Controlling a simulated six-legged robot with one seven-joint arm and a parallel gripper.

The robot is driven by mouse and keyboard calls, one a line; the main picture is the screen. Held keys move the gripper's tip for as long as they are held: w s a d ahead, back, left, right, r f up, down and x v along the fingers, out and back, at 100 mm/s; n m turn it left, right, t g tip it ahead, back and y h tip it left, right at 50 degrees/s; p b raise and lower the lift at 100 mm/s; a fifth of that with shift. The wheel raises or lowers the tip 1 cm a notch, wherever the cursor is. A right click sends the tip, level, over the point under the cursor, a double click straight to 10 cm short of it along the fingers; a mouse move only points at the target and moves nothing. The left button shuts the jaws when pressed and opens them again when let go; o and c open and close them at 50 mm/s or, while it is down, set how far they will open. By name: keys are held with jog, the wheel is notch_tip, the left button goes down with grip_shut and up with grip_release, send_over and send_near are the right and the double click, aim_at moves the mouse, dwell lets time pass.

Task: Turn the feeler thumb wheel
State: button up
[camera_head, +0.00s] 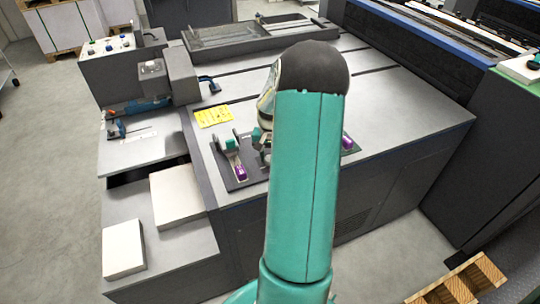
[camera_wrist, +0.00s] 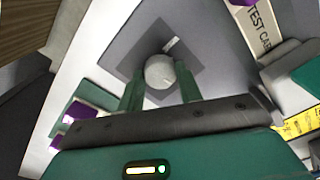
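A round light-grey knob (camera_wrist: 159,71) with a short line on its face, which looks like the thumb wheel, sits on a dark diamond-shaped plate (camera_wrist: 138,59) in the wrist view. My gripper (camera_wrist: 160,88) is open, its two teal fingers to the left and right of the knob's lower part. The fingers look close to the knob's sides; I cannot tell whether they touch it. In the head view my teal arm hides the knob and most of my gripper.
A purple block (camera_wrist: 75,111) lies left of my gripper in the wrist view. A strip with "TEST CA" lettering (camera_wrist: 258,27) and a yellow label (camera_wrist: 299,125) are at right. In the head view, a dark panel with a purple piece (camera_head: 240,172) lies beside my arm on the grey machine top (camera_head: 405,112).

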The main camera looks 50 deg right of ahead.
jog(key=shift+m, duration=2.1)
jog(key=o, duration=1)
jog(key=shift+r, duration=0.15)
notch_tip(320, 180, up, 14)
jog(key=shift+f, duration=0.2)
